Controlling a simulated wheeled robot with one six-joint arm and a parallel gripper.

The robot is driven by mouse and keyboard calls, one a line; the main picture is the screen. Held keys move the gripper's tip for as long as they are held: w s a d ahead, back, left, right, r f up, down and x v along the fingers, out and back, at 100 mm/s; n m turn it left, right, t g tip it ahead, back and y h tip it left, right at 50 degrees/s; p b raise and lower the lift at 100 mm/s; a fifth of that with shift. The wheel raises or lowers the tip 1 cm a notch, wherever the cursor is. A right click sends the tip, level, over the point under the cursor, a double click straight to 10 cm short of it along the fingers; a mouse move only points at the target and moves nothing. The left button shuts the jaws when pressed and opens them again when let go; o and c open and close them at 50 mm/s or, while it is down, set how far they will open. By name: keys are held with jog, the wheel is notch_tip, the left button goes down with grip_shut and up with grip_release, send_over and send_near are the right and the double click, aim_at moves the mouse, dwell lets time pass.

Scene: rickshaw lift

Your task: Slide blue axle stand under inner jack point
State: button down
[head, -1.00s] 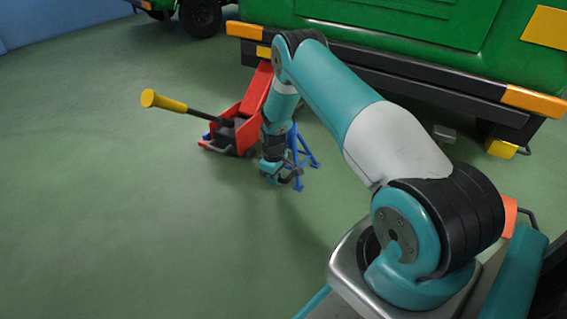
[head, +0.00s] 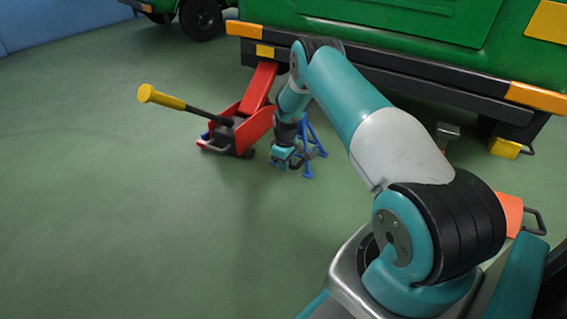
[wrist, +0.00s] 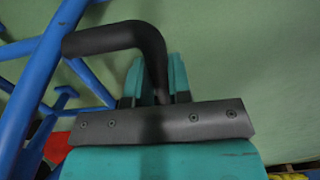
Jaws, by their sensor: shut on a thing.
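The blue axle stand (head: 308,133) stands on the floor in front of the green vehicle, partly hidden behind my arm in the head view. My gripper (head: 288,166) is low, at the near side of the stand. In the wrist view my gripper's teal fingers (wrist: 161,80) are closed on the stand's bent black handle (wrist: 115,40). The stand's blue tubes (wrist: 40,75) fill the left of that view. The inner jack point under the vehicle is hidden or cannot be made out.
A red floor jack (head: 243,127) with a yellow-ended handle (head: 160,97) stands just left of the stand, its arm reaching under the black bumper (head: 400,82). A yellow block (head: 505,147) is under the vehicle at the right. The floor at the left is clear.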

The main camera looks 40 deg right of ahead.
jog(key=shift+w+d+b, duration=0.15)
jog(key=shift+w+d, duration=0.2)
jog(key=shift+d, duration=0.7)
jog(key=shift+w+d+b, duration=0.1)
jog(key=shift+w+d, duration=0.2)
jog(key=shift+d, duration=0.75)
jog(key=shift+w+d+b, duration=0.15)
jog(key=shift+w+d, duration=0.2)
jog(key=shift+d, duration=0.7)
jog(key=shift+w+d, duration=0.25)
jog(key=shift+d, duration=0.4)
jog(key=shift+w+d, duration=0.2)
jog(key=shift+d, duration=0.5)
jog(key=shift+w+d, duration=0.25)
jog(key=shift+d, duration=0.4)
jog(key=shift+w+d+r, duration=0.1)
jog(key=shift+w+d, duration=0.05)
jog(key=shift+d, duration=0.15)
jog(key=shift+w+d, duration=0.25)
jog(key=shift+d, duration=0.5)
